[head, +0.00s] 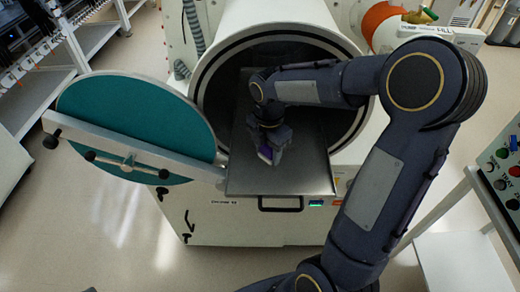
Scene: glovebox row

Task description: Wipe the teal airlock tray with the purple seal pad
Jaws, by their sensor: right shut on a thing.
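The airlock with the teal round door (135,110) stands open ahead of me. Its tray (300,180) is a flat dark grey metal plate that sticks out of the round opening, with a black handle below its front edge. My right gripper (268,153) is over the front half of the tray, pointing down, shut on the purple seal pad (265,152). Only a small part of the pad shows between the fingers. I cannot tell whether the pad touches the tray. My forearm hides part of the tray's back. My left gripper is not in view.
The open door with its bar and handle (128,162) stands left of the tray. The airlock's round rim (212,85) surrounds the tray's back. A control panel with buttons (503,165) and a white shelf (465,262) are at right. A white rack (62,60) is at far left.

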